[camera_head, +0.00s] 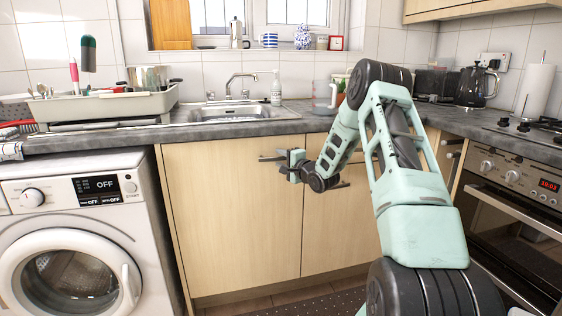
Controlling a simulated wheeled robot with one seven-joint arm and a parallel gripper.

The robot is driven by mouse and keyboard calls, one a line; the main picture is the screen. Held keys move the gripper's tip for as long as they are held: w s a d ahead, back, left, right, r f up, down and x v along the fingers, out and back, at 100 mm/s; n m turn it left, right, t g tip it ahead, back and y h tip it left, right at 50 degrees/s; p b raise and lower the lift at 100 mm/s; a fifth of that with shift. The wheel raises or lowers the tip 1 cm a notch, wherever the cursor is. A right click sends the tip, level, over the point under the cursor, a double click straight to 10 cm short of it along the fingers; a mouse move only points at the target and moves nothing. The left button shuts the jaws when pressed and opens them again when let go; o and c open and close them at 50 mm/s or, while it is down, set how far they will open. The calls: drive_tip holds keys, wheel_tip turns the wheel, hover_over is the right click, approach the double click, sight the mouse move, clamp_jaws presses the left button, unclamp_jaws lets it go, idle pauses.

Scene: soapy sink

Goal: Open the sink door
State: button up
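The pale wood cupboard door under the sink (225,215) is shut, flush with its neighbour. Its dark bar handle (267,158) is near its top right corner. My gripper (283,164) is at the right end of this handle, in front of the door. The fingers are small and partly overlap the handle, so I cannot tell whether they touch it or how far apart they are. My arm reaches in from the lower right and hides much of the neighbouring door (330,235).
The metal sink (240,113) is set in the grey worktop (190,132) above. A white washing machine (80,235) stands left and an oven (515,215) right. A dark dotted mat (310,305) lies on the floor below the doors.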

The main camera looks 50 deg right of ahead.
drive_tip(key=shift+w, duration=0.25)
clamp_jaws()
